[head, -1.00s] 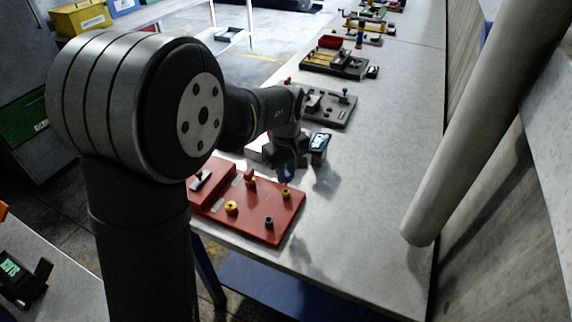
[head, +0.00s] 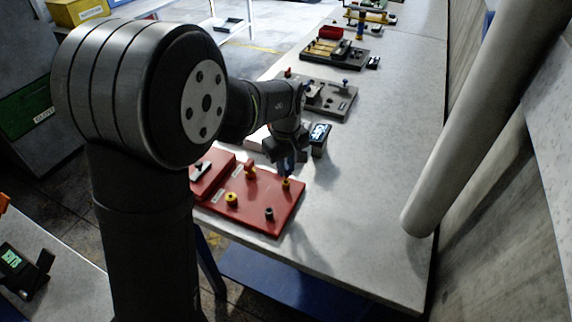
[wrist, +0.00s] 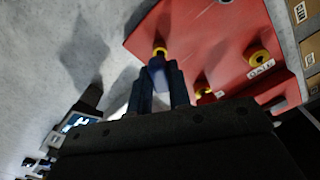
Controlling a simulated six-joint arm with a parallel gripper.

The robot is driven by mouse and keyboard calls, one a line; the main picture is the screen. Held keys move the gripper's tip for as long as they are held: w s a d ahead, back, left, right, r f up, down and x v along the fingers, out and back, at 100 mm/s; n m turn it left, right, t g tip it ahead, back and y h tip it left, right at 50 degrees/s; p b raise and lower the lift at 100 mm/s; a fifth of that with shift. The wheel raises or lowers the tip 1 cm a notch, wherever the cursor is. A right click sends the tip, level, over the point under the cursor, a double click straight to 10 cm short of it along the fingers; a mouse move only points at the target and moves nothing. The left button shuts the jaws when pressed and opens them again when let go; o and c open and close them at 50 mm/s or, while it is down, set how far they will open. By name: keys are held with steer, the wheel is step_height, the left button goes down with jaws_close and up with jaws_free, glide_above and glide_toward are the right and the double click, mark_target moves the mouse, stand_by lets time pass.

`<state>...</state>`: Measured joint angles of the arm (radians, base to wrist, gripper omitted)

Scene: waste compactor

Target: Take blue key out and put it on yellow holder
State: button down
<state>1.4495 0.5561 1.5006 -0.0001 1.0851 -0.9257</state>
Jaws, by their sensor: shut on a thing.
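The red board (head: 270,220) lies on the bench under my gripper (head: 287,170), which points down over its far right corner. The blue key (wrist: 157,70) is between my fingers (wrist: 158,90) in the wrist view, and my gripper is shut on it. A yellow holder (head: 286,184) is directly below the fingers; it also shows as a yellow ring (wrist: 160,50) at the key's end. I cannot tell whether the key sits in it or just above it. A second yellow holder (head: 231,199) stands on the board's near left part and looks empty.
A red knob on yellow (head: 250,170) and a small black post (head: 269,214) stand on the board. A dark device with a screen (head: 320,136) stands close behind my gripper. A grey board (head: 330,98) lies farther back. The bench at right is clear.

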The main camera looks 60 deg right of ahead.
steer(key=shift+f, duration=1.7)
stand_by(1.2)
steer(key=c, duration=1.3)
jaws_free()
steer(key=shift+r, duration=0.1)
steer(key=shift+c, duration=0.2)
steer(key=shift+r, duration=3.4)
steer(key=shift+f, duration=3.55)
steer(key=shift+r, duration=4.05)
